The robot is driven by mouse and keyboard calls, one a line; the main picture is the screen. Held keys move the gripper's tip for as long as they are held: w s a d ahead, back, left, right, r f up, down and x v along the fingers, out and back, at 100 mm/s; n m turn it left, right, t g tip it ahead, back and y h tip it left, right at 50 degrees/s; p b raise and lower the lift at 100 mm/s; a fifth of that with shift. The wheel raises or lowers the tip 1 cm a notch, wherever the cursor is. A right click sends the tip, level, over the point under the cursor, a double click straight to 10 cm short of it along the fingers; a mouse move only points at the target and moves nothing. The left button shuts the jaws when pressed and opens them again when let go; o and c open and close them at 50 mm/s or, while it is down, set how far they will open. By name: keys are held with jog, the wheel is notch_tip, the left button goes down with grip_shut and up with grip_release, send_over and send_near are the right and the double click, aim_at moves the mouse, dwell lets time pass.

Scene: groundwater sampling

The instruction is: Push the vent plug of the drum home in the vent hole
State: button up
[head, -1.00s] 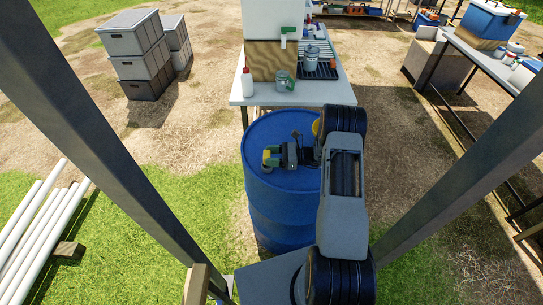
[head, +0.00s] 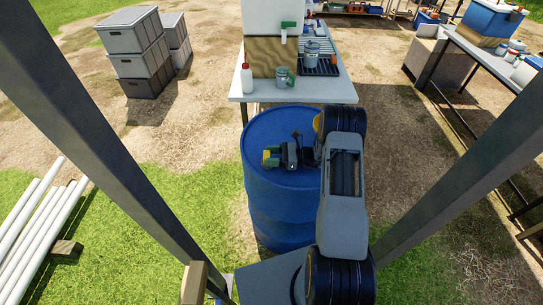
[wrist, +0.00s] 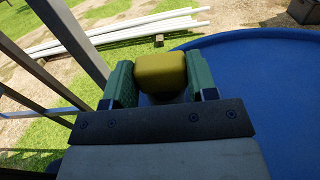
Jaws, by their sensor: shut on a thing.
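The blue drum (head: 283,212) stands upright in front of the table, and its flat top shows in both views. My gripper (head: 269,157) is over the left part of the drum top. In the wrist view its green fingers (wrist: 163,84) are shut on a yellow block-like piece, which looks like the vent plug (wrist: 161,70). The plug sits squarely between the fingertips. The vent hole does not show in either view, and I cannot tell whether the plug touches the drum top.
Grey crates (head: 137,54) stand at the back left. White pipes (head: 42,232) lie at the left. Grey posts frame the view.

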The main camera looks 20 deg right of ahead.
jog(key=shift+f, duration=0.3)
jog(key=o, duration=1)
jog(key=shift+d, duration=0.1)
jog(key=b+v, duration=0.3)
jog(key=v, duration=1)
jog(key=shift+s+d+r, duration=0.1)
jog(key=shift+s+d, duration=0.05)
jog(key=shift+d, duration=0.15)
